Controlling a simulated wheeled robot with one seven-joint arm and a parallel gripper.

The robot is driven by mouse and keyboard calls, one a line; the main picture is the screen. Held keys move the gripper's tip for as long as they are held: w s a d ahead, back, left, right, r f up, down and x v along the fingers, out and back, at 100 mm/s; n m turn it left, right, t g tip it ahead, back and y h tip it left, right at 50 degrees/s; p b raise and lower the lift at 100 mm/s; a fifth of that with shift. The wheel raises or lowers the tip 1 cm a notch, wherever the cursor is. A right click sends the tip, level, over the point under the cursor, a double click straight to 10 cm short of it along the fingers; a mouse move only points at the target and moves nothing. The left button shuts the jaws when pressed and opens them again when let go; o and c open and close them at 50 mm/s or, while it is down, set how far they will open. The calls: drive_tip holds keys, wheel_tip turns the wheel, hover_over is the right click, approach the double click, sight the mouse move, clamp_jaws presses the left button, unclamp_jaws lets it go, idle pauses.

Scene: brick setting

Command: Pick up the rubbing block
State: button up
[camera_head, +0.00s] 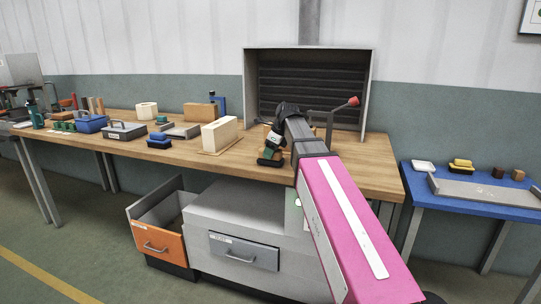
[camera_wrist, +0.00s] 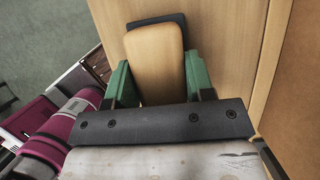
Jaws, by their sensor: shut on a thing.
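The rubbing block (camera_wrist: 155,60) has a rounded, pale wooden top and a dark base that shows at its far edge in the wrist view. My gripper (camera_wrist: 158,72) has its green fingers on either side of the block and is shut on it. In the head view my gripper (camera_head: 273,144) is low at the front part of the wooden bench (camera_head: 180,153), with the dark lower part of the block (camera_head: 269,162) just under it. I cannot tell whether the block touches the bench top.
A pale upright block (camera_head: 219,133) stands left of my gripper. A louvred metal hood (camera_head: 309,90) with a red-knobbed lever (camera_head: 352,102) is behind. Blue and grey boxes stand farther left. A blue table (camera_head: 440,205) is at right. An orange-fronted drawer (camera_head: 157,243) stands open below.

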wheel_tip(320, 180, up, 4)
drive_tip(key=shift+s+a+f, duration=0.15)
drive_tip(key=s+a+r, duration=0.6)
drive_tip(key=s+a, duration=0.1)
drive_tip(key=a, duration=0.1)
drive_tip(key=shift+s+a+r, duration=0.2)
drive_tip(key=shift+s+r, duration=0.05)
drive_tip(key=shift+o, duration=1.4)
drive_tip(key=shift+c, duration=0.2)
drive_tip(key=shift+d, duration=0.15)
